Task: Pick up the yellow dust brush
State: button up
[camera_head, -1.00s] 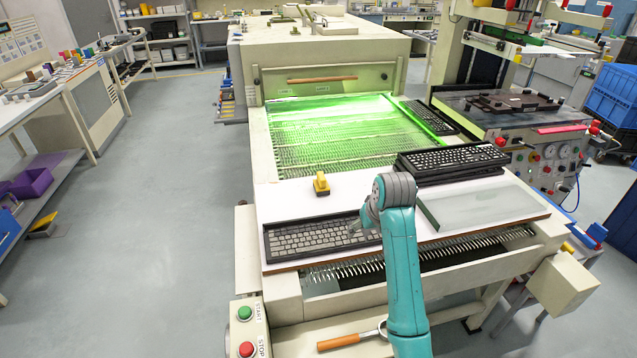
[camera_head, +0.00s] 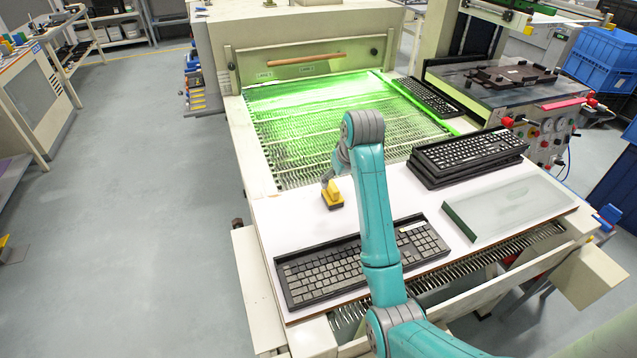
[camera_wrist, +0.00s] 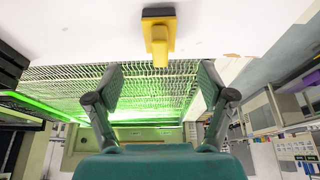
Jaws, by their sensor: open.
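The yellow dust brush (camera_head: 333,195) stands on the white board (camera_head: 285,215) behind the keyboard, with a dark base showing at its bottom. In the wrist view the brush (camera_wrist: 159,38) is at the top centre, its narrow yellow end pointing down the picture. My gripper (camera_head: 327,172) is close to the brush in the head view, partly hidden by my wrist. In the wrist view my gripper (camera_wrist: 156,82) has its two grey fingers spread wide. The brush lies just beyond the fingertips in the picture, centred between them. Nothing is between the fingers.
A dark keyboard (camera_head: 360,264) lies at the board's front, partly behind my arm. Stacked black keyboards (camera_head: 468,155) and a glass-like plate (camera_head: 510,205) are to the right. A green-lit mesh conveyor (camera_head: 300,125) lies behind the brush, leading to the beige machine (camera_head: 300,38).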

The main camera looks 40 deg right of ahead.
aim_at(333, 188)
jog(key=shift+w+f, duration=0.35)
jog(key=shift+w, duration=0.3)
jog(key=x, duration=0.4)
jog(key=shift+w+d+f, duration=0.1)
jog(key=shift+w+f, duration=0.1)
jog(key=shift+f, duration=0.15)
jog(key=shift+d+x, duration=0.1)
jog(key=shift+x, duration=1.2)
jog(key=shift+d+x, duration=0.15)
jog(key=shift+x, duration=1.2)
jog(key=shift+w+r, duration=0.1)
jog(key=shift+w, duration=0.1)
jog(key=c, duration=1.4)
jog(key=shift+o, duration=0.2)
notch_tip(333, 188, up, 10)
jog(key=shift+r, duration=0.1)
